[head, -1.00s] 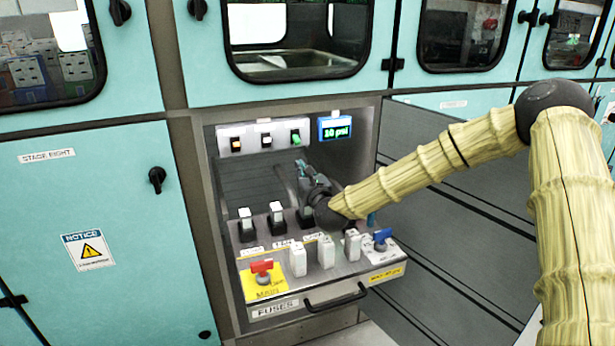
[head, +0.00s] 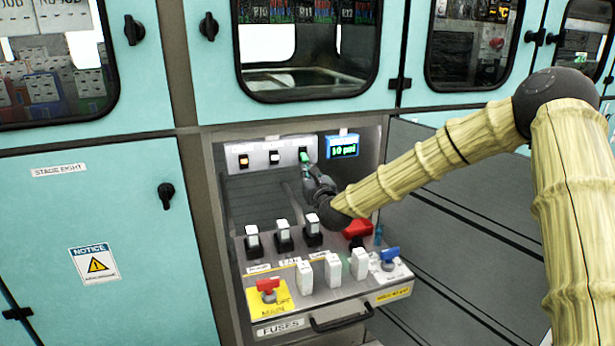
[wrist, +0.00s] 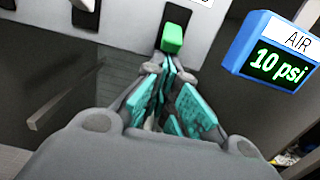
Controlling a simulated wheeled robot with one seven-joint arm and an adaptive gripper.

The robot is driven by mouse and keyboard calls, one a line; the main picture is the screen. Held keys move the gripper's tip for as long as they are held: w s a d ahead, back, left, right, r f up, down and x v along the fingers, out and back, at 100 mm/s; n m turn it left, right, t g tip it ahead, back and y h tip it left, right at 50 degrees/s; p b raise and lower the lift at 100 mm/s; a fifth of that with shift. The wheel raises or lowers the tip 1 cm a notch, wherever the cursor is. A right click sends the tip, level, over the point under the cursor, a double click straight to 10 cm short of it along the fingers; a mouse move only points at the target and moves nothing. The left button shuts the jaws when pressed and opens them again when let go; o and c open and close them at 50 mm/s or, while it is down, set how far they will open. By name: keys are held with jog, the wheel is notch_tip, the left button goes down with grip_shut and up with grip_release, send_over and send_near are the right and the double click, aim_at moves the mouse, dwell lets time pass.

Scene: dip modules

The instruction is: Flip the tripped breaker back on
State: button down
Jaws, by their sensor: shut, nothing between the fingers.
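The green switch also shows at the top middle of the wrist view (wrist: 172,38). My gripper (head: 306,170) is shut and empty, its teal fingertips (wrist: 177,72) just below the green switch. I cannot tell whether they touch it. The other two switches are cut off at the wrist view's top left.
A blue AIR display (head: 342,147) reading 10 psi hangs right of the panel. Below, a pulled-out FUSES drawer (head: 330,300) holds several white blocks, a red MAIN handle (head: 267,286), a blue handle (head: 390,255) and a red part (head: 357,229) behind.

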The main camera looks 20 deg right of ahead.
jog(key=shift+s+r+g+p, duration=0.15)
jog(key=shift+g+p, duration=0.15)
jog(key=shift+p, duration=0.3)
